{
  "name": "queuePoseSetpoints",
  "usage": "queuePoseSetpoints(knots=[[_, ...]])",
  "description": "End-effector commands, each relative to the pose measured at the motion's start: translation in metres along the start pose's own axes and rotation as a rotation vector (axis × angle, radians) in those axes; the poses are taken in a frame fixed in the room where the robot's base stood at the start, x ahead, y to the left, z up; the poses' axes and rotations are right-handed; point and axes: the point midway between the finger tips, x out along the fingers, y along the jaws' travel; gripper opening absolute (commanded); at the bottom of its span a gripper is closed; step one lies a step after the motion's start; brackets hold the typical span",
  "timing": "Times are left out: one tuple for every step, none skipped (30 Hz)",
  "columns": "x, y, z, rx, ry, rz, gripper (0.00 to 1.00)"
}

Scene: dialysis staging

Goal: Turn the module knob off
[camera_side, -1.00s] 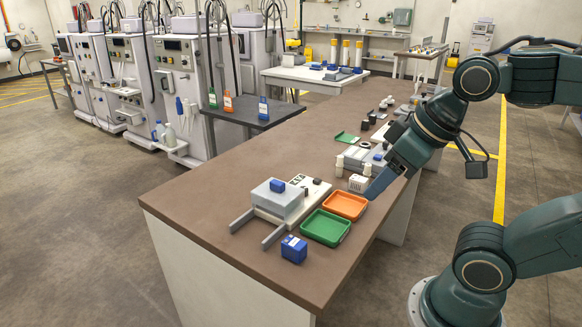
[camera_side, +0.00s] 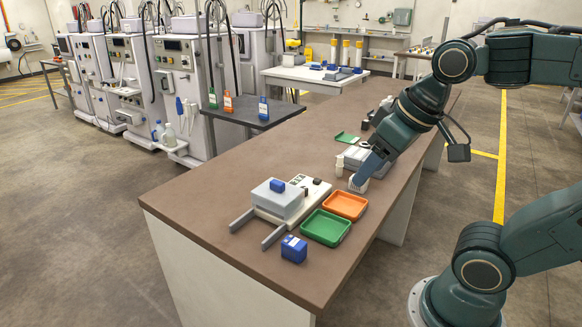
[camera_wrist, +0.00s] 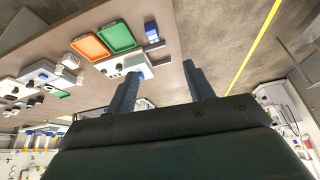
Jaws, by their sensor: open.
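The module is a white plate (camera_side: 265,214) with a grey box (camera_side: 274,203) on it, on the table in the side view. A blue block (camera_side: 277,185) sits on the box. A small dark knob (camera_side: 317,181) stands at the plate's far right end. In the wrist view the white plate (camera_wrist: 128,62) shows dark raised parts, one a likely knob (camera_wrist: 118,67); its lower part is hidden behind a finger. My gripper (camera_wrist: 161,70) is open, with nothing between its fingers.
An orange tray (camera_side: 346,205) and a green tray (camera_side: 326,227) lie right of the module. A blue box (camera_side: 294,249) stands near the front edge. Grey-white equipment (camera_side: 363,160) stands farther back. The brown table (camera_side: 215,180) is clear left of the module.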

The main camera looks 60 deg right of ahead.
Motion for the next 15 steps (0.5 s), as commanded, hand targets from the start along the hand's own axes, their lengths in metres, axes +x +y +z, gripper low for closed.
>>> queuePoseSetpoints(knots=[[0.001,0.002,-0.009,0.026,-0.013,0.006,0.52],[0.001,0.003,-0.015,0.043,-0.019,0.009,0.52],[0.002,0.005,-0.022,0.065,-0.028,0.014,0.52],[0.003,0.006,-0.028,0.085,-0.035,0.018,0.52],[0.004,0.008,-0.035,0.103,-0.041,0.022,0.52],[0.005,0.01,-0.043,0.129,-0.05,0.027,0.52],[0.006,0.012,-0.049,0.148,-0.058,0.031,0.52],[0.008,0.014,-0.055,0.167,-0.065,0.035,0.52],[0.01,0.017,-0.063,0.193,-0.075,0.04,0.52],[0.012,0.019,-0.069,0.212,-0.081,0.044,0.52],[0.014,0.021,-0.075,0.232,-0.087,0.048,0.52],[0.017,0.024,-0.083,0.257,-0.096,0.054,0.52],[0.019,0.027,-0.089,0.277,-0.103,0.058,0.52],[0.022,0.029,-0.095,0.295,-0.109,0.062,0.52],[0.025,0.033,-0.102,0.321,-0.118,0.068,0.52]])
